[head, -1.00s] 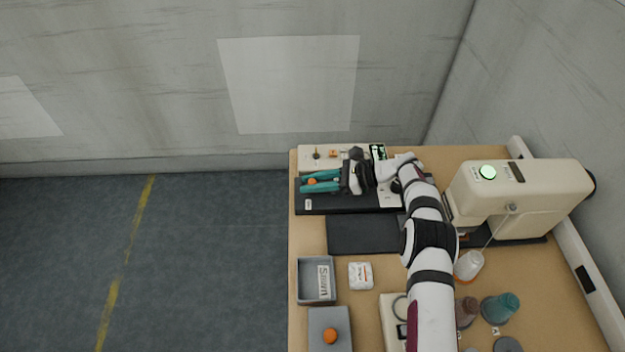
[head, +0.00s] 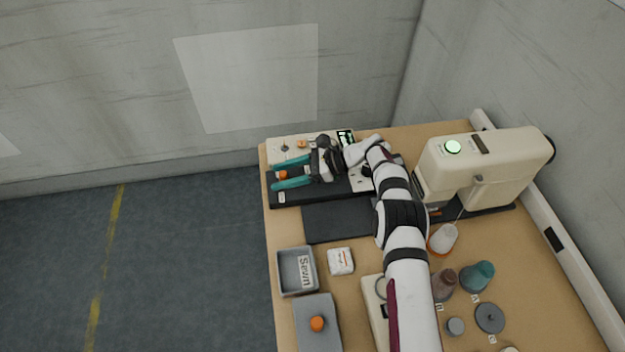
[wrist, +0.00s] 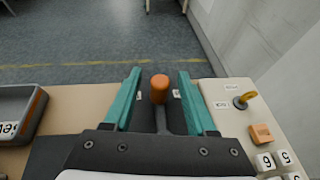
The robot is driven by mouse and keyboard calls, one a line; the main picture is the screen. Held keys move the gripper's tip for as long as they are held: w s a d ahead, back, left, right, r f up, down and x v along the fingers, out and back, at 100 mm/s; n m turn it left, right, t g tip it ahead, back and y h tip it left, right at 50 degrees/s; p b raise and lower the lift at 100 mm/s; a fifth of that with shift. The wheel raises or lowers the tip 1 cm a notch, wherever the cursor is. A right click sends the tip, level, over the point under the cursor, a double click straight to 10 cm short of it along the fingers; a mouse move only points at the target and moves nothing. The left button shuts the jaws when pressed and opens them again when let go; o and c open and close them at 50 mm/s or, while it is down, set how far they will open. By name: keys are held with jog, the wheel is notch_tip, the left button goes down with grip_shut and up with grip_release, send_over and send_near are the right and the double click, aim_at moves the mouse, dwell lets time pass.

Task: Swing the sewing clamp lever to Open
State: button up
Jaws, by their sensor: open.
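The sewing clamp lever is a dark stem with an orange knob (wrist: 159,88), upright between my fingers in the wrist view. Its knob also shows in the head view (head: 283,175), near the left end of the black clamp base (head: 291,197). My gripper (wrist: 159,74) has two teal fingers, spread open on either side of the knob, with a visible gap on each side. It also shows in the head view (head: 274,174), pointing left. Small white labels lie beside the lever, partly hidden by the fingers and too small to read.
A grey bin (head: 297,271), a white packet (head: 341,261) and the sewing machine (head: 488,165) share the table.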

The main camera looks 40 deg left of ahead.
jog(key=m+t, duration=0.1)
jog(key=t, duration=0.1)
jog(key=w+a+m+t+y, duration=0.1)
jog(key=m+t, duration=0.1)
jog(key=w+m+t+y, duration=0.1)
jog(key=m, duration=0.1)
jog(key=shift+a+t, duration=0.15)
jog(key=shift+t, duration=0.25)
jog(key=w+d+r+m+t, duration=0.1)
jog(key=d+r, duration=0.2)
jog(key=d, duration=0.4)
jog(key=w+d+r, duration=0.1)
jog(key=d+r, duration=0.2)
jog(key=d, duration=0.4)
jog(key=s+d+r+n+g+h, duration=0.1)
jog(key=s+d+r+n+h, duration=0.2)
jog(key=s+d+r+n, duration=0.3)
jog(key=s+d+r, duration=0.5)
jog(key=d, duration=0.1)
jog(key=shift+d+r+n+h, duration=0.3)
jog(key=shift+r+n+h, duration=0.05)
jog(key=shift+n+h, duration=0.05)
jog(key=shift+w, duration=0.1)
